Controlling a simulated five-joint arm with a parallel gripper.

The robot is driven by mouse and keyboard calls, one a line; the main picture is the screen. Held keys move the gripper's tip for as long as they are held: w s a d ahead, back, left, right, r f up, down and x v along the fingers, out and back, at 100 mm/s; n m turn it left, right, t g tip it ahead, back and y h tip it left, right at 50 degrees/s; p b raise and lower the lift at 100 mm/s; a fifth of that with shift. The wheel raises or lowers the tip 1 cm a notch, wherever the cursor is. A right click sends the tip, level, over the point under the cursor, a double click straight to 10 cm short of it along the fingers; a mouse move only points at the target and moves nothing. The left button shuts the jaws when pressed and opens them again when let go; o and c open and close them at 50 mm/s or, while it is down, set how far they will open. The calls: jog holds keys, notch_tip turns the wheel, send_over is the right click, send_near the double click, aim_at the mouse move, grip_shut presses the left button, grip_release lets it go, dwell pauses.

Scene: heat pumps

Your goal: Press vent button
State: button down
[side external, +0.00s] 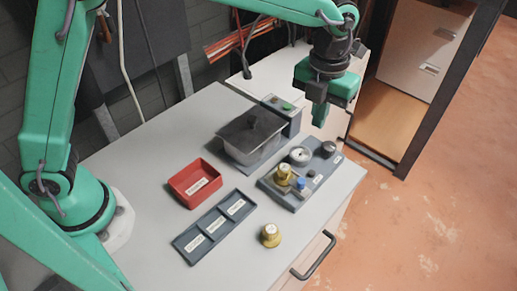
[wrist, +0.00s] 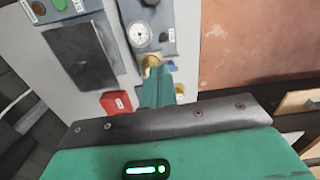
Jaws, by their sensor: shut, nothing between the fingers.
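A small grey button box (side external: 294,121) stands behind the lidded bin. It carries a green button (side external: 287,106) and a darker button (side external: 274,99); its labels are too small to read, so I cannot tell which is the vent button. In the wrist view the green button (wrist: 58,4) and darker button (wrist: 38,8) are at the top left edge. My gripper (side external: 319,118) is shut and empty, pointing down in the air right of the button box in the side view. In the wrist view its fingers (wrist: 155,78) overlap the near end of the fittings board.
The fittings board (side external: 268,186) holds a white gauge (side external: 300,155), a black knob (side external: 328,148), a blue cap (side external: 300,183) and a brass fitting (side external: 283,173). A dark bin (side external: 250,150), red tray (side external: 181,192), compartment tray (side external: 180,243) and loose brass fitting (side external: 270,236) share the table.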

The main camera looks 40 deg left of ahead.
aim_at(311, 173)
jog(key=shift+d+f+m, duration=0.35)
jog(key=shift+d+m, duration=0.15)
jog(key=shift+f, duration=0.1)
notch_tip(311, 173, down, 14)
jog(key=shift+r, duration=0.1)
dwell(0.8)
jog(key=shift+a+f, duration=0.1)
jog(key=shift+f, duration=0.95)
notch_tip(311, 173, up, 15)
jog(key=shift+w, duration=0.2)
dwell(0.5)
